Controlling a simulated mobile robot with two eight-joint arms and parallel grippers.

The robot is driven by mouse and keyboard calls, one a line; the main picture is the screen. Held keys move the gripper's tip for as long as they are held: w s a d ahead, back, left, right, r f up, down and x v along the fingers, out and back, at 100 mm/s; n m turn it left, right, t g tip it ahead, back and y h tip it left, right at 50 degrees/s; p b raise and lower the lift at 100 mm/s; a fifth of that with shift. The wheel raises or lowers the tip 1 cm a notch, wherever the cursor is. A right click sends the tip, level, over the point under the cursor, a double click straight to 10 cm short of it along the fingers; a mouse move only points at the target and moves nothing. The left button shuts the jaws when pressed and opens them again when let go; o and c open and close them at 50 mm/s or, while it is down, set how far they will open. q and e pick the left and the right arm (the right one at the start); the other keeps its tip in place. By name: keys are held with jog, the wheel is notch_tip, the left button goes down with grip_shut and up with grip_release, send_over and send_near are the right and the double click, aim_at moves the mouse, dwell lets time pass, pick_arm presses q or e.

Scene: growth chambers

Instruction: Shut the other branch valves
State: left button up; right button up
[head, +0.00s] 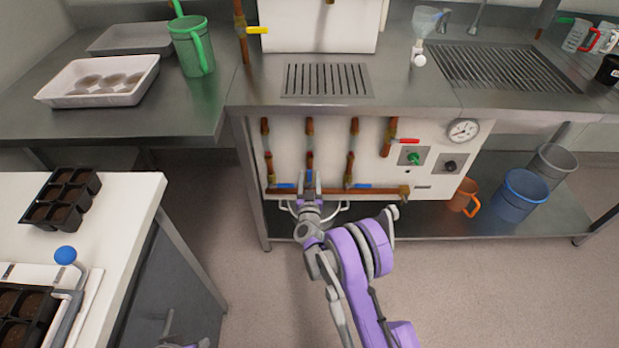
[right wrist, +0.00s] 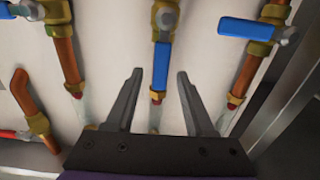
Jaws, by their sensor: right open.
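On the white panel, three branch pipes carry blue-handled valves. The left blue handle (head: 285,186) lies across its pipe, as does the right blue handle (head: 362,186). The middle blue handle (head: 308,177) points along its pipe. My right gripper (head: 308,182) is open at the middle valve. In the right wrist view, the middle handle (right wrist: 162,66) shows between the spread fingers (right wrist: 158,76), apart from both; one crosswise blue handle (right wrist: 245,28) shows at right, another (right wrist: 24,10) at upper left. My left gripper (head: 186,335) barely shows at the bottom edge; its jaws are unclear.
A red handle (head: 407,141) sits crosswise on a fourth pipe, near a gauge (head: 463,130) and green knob (head: 414,158). The steel counter (head: 420,85) overhangs the panel. A blue bucket (head: 522,195) stands on the lower shelf at right. A white bench (head: 120,215) stands at left.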

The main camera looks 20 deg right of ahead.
jog(key=shift+w+d, duration=0.1)
jog(key=shift+w, duration=0.15)
grip_shut()
dwell(1.4)
